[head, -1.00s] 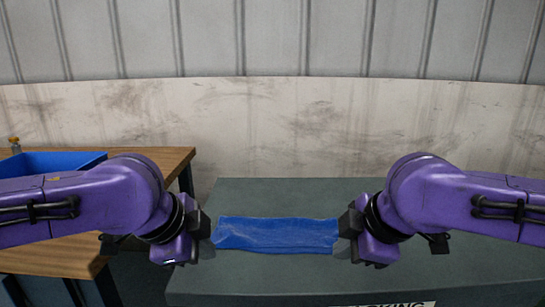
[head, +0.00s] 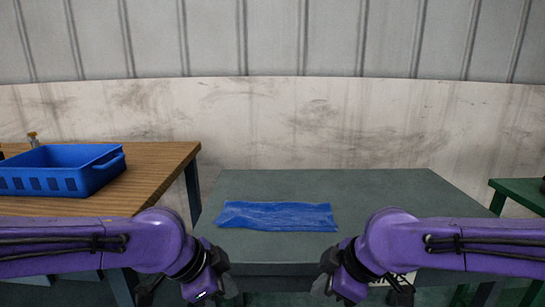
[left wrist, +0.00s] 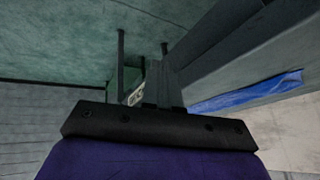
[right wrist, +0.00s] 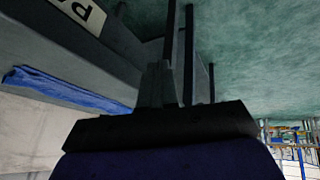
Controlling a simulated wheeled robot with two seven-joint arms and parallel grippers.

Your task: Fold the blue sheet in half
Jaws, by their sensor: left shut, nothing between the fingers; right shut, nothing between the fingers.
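The blue sheet (head: 278,216) lies on the grey-green table as a long narrow strip, its long side running left to right. It also shows at the edge of the left wrist view (left wrist: 245,92) and of the right wrist view (right wrist: 62,88). My left gripper (head: 222,277) is in front of the sheet's left end, near the table's front edge, shut and empty. My right gripper (head: 330,272) is in front of the sheet's right end, shut and empty. Both are apart from the sheet. Their fingertips are hard to make out in the head view.
The grey-green table (head: 390,190) is bare around the sheet. At the left a wooden table (head: 160,165) carries a blue crate (head: 70,181) and a small bottle (head: 33,139). A green table (head: 520,190) stands at the right. A stained wall is behind.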

